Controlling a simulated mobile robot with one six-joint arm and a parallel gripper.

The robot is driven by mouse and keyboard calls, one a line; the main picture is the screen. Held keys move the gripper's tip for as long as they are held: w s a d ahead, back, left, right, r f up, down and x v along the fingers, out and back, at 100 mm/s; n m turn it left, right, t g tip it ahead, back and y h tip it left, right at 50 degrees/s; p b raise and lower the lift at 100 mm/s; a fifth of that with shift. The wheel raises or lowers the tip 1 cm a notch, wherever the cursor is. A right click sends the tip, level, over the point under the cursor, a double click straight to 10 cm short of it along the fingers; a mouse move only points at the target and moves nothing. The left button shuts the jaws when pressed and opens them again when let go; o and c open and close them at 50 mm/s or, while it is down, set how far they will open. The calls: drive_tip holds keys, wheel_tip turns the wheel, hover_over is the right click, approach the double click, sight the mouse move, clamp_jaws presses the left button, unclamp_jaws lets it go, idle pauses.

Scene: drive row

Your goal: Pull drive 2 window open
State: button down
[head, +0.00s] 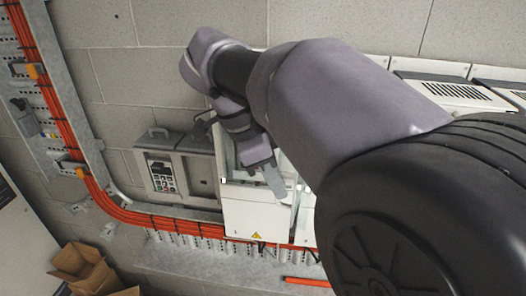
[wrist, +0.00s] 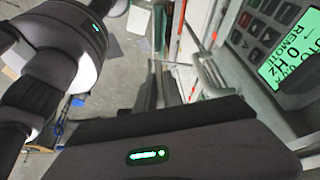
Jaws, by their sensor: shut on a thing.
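My gripper (head: 272,178) is at the front of a white drive cabinet (head: 255,215), below the bend of my arm. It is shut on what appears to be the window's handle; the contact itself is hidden. In the wrist view a metal bar handle (wrist: 213,76) stands beside a grey keypad panel (wrist: 250,32) with a lit green display (wrist: 292,58) reading "REMOTE" and "0 Hz". My arm covers much of the cabinet's upper right in the head view. No drive number is legible.
A grey unit with a keypad (head: 160,172) is on the wall to the left. Orange cables (head: 150,217) run down and along under the drives. Vented white cabinets (head: 455,92) stand at the right. Cardboard boxes (head: 82,265) lie on the floor at lower left.

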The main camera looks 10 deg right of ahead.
drive_tip(key=shift+w+a, duration=0.15)
drive_tip(key=shift+w, duration=0.1)
idle(0.3)
drive_tip(key=c, duration=1.5)
unclamp_jaws()
drive_tip(key=shift+w+d, duration=0.15)
drive_tip(key=shift+d, duration=0.05)
drive_tip(key=p+v, duration=0.7)
drive_tip(key=v, duration=1)
drive_tip(key=shift+a+r, duration=0.1)
drive_tip(key=shift+r, duration=0.15)
